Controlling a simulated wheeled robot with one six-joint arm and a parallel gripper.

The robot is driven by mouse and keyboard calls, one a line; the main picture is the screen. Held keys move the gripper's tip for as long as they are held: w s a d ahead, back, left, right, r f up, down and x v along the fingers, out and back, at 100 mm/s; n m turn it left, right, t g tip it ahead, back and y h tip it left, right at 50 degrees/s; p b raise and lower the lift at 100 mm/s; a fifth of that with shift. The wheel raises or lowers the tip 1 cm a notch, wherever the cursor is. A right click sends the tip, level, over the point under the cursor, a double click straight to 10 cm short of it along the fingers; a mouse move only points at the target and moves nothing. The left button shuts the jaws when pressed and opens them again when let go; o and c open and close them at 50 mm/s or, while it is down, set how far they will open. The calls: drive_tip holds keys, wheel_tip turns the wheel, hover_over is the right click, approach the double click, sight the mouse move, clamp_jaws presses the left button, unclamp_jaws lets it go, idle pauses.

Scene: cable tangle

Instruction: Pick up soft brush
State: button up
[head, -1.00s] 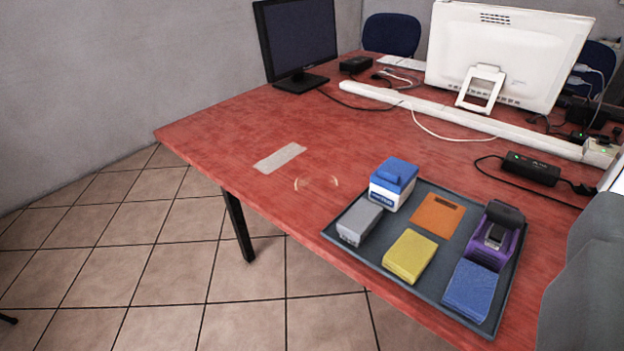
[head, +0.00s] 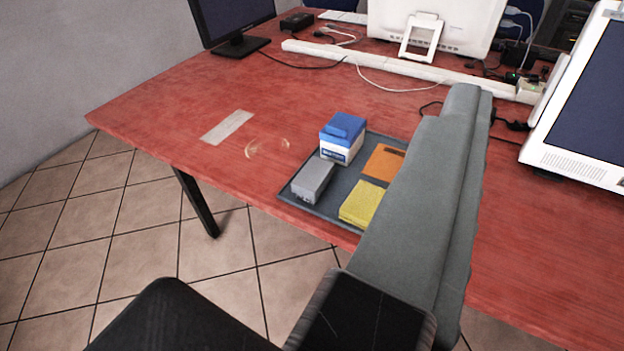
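I cannot make out anything that is clearly a soft brush. A dark grey tray (head: 283,198) lies on the red table. On it I see a blue-and-white box (head: 342,138), a grey block (head: 312,181), an orange flat piece (head: 384,162) and a yellow block (head: 360,204). The tray's right part is hidden behind a large grey form, so the purple-and-black item and blue block seen earlier do not show. My gripper is not in view.
A pale strip (head: 227,126) and a faint clear ring (head: 267,148) lie left of the tray. Monitors and cables fill the back. Tiled floor at left is open.

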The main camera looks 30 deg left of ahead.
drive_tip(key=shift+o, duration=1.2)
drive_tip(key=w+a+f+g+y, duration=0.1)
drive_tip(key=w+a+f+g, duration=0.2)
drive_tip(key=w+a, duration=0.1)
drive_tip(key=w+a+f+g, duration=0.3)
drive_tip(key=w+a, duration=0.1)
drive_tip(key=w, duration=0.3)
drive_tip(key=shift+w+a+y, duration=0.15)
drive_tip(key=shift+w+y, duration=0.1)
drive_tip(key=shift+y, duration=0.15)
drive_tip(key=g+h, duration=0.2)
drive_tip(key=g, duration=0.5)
approach(313, 173)
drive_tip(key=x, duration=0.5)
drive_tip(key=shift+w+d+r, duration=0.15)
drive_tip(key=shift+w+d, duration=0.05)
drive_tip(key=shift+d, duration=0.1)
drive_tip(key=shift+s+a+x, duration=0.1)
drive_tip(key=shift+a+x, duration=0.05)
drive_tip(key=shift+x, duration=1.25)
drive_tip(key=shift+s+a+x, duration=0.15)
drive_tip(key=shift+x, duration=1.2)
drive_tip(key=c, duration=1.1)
